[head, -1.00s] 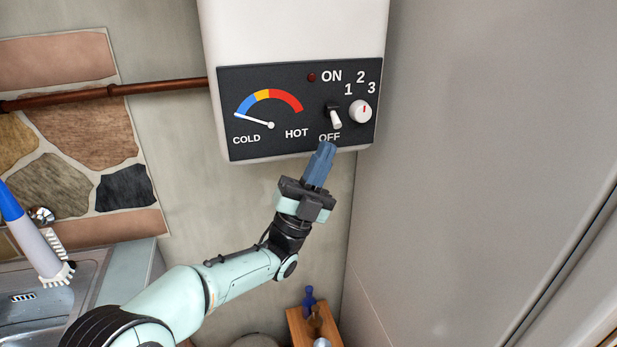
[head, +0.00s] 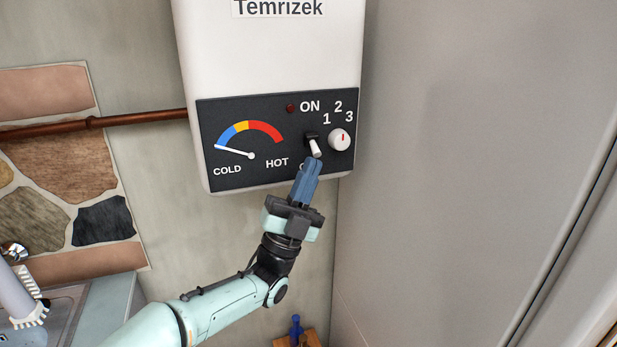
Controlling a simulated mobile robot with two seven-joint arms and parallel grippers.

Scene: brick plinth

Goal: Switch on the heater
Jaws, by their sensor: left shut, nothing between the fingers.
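The heater (head: 270,55) is a white wall box with a black control panel (head: 222,181) at its lower part. On the panel, a white toggle switch (head: 315,149) tilts down towards the OFF label, which my gripper mostly hides. The small lamp (head: 291,108) beside the ON label is dark red and looks unlit. A white knob (head: 339,139) is to the right of the switch. The gauge needle (head: 234,152) points to COLD. My left gripper (head: 313,163) is shut and empty, with its tips just below the switch; I cannot tell whether they touch. My right gripper is not in view.
A copper pipe (head: 140,118) runs left from the heater along the wall. A tall grey panel (head: 470,150) stands close on the right. A sink (head: 50,322) with a brush (head: 22,300) is at lower left. A small blue object (head: 296,328) is below.

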